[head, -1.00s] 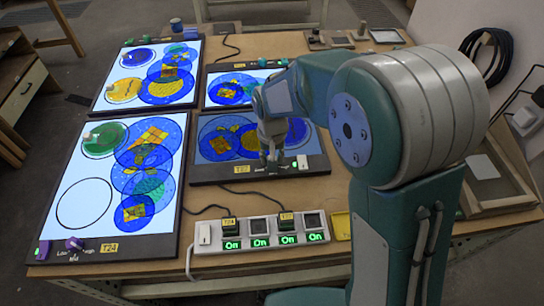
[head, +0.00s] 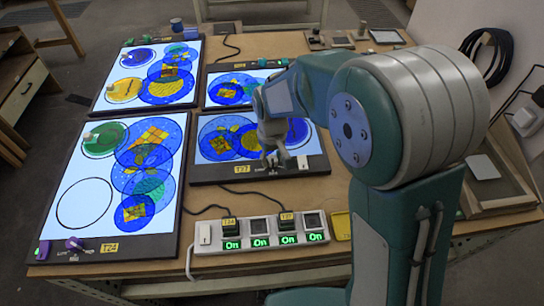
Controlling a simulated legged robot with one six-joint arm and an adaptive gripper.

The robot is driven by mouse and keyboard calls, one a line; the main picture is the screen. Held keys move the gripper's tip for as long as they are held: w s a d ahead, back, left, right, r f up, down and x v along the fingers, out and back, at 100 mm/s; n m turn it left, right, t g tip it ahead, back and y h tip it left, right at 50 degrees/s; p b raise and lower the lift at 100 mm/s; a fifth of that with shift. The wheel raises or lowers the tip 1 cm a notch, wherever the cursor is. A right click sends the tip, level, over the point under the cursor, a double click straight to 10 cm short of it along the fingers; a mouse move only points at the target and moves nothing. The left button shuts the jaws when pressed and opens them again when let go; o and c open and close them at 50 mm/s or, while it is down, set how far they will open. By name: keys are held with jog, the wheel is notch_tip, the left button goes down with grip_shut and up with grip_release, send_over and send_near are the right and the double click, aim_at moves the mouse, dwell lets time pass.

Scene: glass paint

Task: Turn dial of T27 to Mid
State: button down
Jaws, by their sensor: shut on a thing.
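The T27 light panel (head: 312,160) lies in the middle of the bench in the head view, with colored glass discs on it. Its yellow T27 label (head: 241,168) is on the dark front edge. My gripper (head: 271,162) is at that front edge, right of the label, shut on the T27 dial. The gripper covers the dial, so its pointer cannot be read. The panel is lit bright white.
The T24 panel (head: 70,254) with a purple dial (head: 74,243) lies at the left. A power strip (head: 263,233) with green On displays lies in front of T27, with cables between. Two more lit panels (head: 98,105) (head: 207,107) lie farther back.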

aim_at(274, 158)
jog(key=shift+c, duration=1.7)
grip_release()
jog(key=shift+a, duration=0.1)
notch_tip(274, 158, up, 12)
jog(key=shift+w+f, duration=0.1)
jog(key=shift+f, duration=0.05)
jog(key=s+d+r+m+t, duration=0.1)
jog(key=s+d+r+m, duration=0.1)
jog(key=s+d+r, duration=0.3)
jog(key=s+d+r+m+t, duration=0.1)
jog(key=s+d+r+t, duration=0.15)
jog(key=d, duration=0.45)
jog(key=s+d+m+t, duration=0.2)
jog(key=s+d+m, duration=0.1)
jog(key=s+d, duration=0.5)
jog(key=s, duration=0.2)
jog(key=shift+s+f+m, duration=0.3)
jog(key=shift+f, duration=0.05)
